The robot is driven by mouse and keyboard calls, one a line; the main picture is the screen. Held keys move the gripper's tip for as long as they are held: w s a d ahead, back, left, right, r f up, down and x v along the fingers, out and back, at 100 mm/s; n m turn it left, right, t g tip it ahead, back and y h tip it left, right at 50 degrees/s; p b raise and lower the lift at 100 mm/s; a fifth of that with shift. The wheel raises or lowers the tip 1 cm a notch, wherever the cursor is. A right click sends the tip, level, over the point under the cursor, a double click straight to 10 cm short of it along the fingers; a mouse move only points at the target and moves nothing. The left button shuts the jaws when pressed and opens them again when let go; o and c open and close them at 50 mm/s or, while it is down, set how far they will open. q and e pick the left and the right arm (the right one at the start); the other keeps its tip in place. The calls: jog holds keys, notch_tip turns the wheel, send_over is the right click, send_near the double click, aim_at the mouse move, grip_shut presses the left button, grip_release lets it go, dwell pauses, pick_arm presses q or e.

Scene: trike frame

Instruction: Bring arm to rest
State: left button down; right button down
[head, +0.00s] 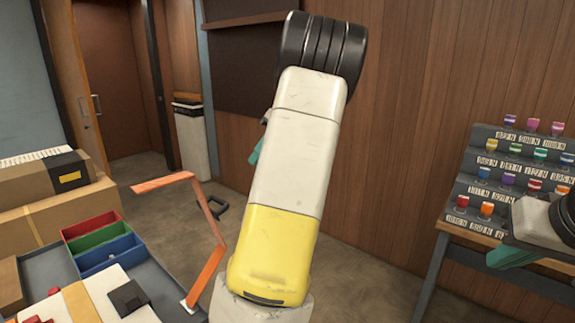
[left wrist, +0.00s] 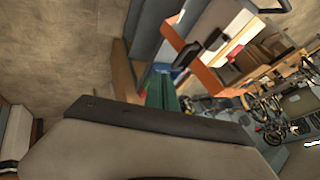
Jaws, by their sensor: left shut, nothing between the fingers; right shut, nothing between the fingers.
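My left arm stands raised across the middle of the head view. Its gripper (head: 256,152) is mostly hidden behind the white arm link; only a bit of teal finger shows at the link's left side. In the left wrist view the left gripper (left wrist: 161,90) shows its teal fingers closed together with nothing between them. My right gripper (head: 514,256) is at the right edge of the head view, in front of the stepped rack (head: 478,180). Its teal fingers are shut and empty. The left gripper touches nothing that I can see.
An orange angled bar (head: 222,240) rises beside my left arm. Red, green and blue bins (head: 105,243) stand on a grey table at left, with cardboard boxes (head: 60,214) behind. The rack holds several coloured cups. Open floor (head: 375,270) lies between my arm and the rack.

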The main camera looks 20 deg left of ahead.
pick_arm(q)
jog(key=s+d+m+t+h, duration=0.4)
jog(key=s+d+m, duration=0.4)
jog(key=d, duration=0.4)
jog(key=s+d+f+m+t+h, duration=0.1)
jog(key=s+d+m+t+h, duration=0.3)
jog(key=s+d, duration=0.7)
jog(key=d+m+t, duration=0.1)
jog(key=m+t, duration=0.1)
jog(key=m, duration=0.2)
jog(key=shift+m+t, duration=0.3)
jog(key=shift+m, duration=0.1)
jog(key=shift+f, duration=0.1)
